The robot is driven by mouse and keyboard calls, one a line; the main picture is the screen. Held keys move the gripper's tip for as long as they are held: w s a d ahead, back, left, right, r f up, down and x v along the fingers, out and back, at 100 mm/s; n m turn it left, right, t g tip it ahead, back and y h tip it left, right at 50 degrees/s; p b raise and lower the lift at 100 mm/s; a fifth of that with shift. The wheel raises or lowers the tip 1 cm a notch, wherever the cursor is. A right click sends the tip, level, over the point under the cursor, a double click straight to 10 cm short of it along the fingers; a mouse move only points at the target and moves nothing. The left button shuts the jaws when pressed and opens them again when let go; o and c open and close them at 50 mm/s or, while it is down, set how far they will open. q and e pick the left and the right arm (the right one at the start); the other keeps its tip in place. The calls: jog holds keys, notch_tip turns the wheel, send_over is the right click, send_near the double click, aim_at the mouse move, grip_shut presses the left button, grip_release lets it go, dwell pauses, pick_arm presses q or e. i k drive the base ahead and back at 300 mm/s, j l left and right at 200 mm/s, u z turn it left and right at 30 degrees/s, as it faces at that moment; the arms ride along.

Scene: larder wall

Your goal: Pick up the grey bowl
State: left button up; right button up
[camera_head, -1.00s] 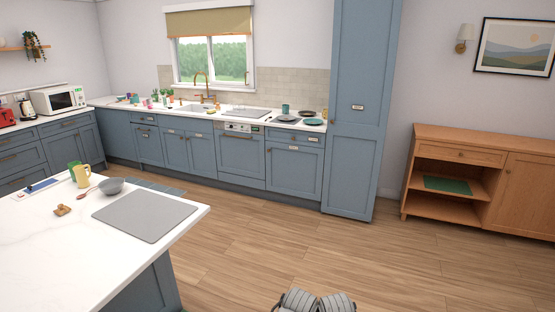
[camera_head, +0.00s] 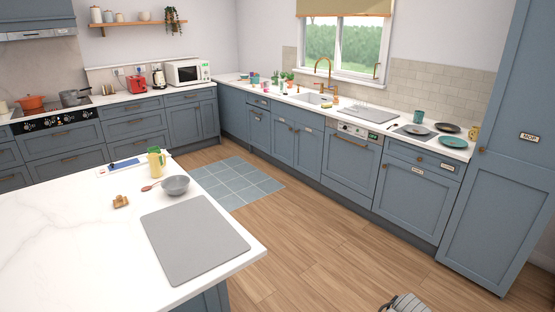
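The grey bowl (camera_head: 175,186) stands upright on the white island counter (camera_head: 80,225), near its far edge. It sits just behind the grey mat (camera_head: 194,240) and beside a reddish spoon (camera_head: 152,187). My grippers are hard to make out. A grey ribbed part of mine (camera_head: 405,304) shows at the bottom edge, right of centre, far from the bowl. No fingers can be seen.
A yellow and green mug pair (camera_head: 156,161) stands behind the bowl, with a blue-and-white item (camera_head: 125,164) to its left. A small brown object (camera_head: 121,201) lies to the left.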

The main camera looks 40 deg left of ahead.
aim_at(176, 185)
jog(key=i+l+u, duration=0.1)
jog(key=i+u, duration=0.3)
jog(key=i+l+u, duration=0.35)
jog(key=i, duration=0.25)
jog(key=i+l+u, duration=0.25)
jog(key=u, duration=0.15)
jog(key=i+l+u, duration=0.55)
jog(key=l+u, duration=0.15)
jog(key=u, duration=0.15)
jog(key=i+j+u, duration=0.1)
jog(key=i, duration=0.4)
jog(key=j, duration=0.1)
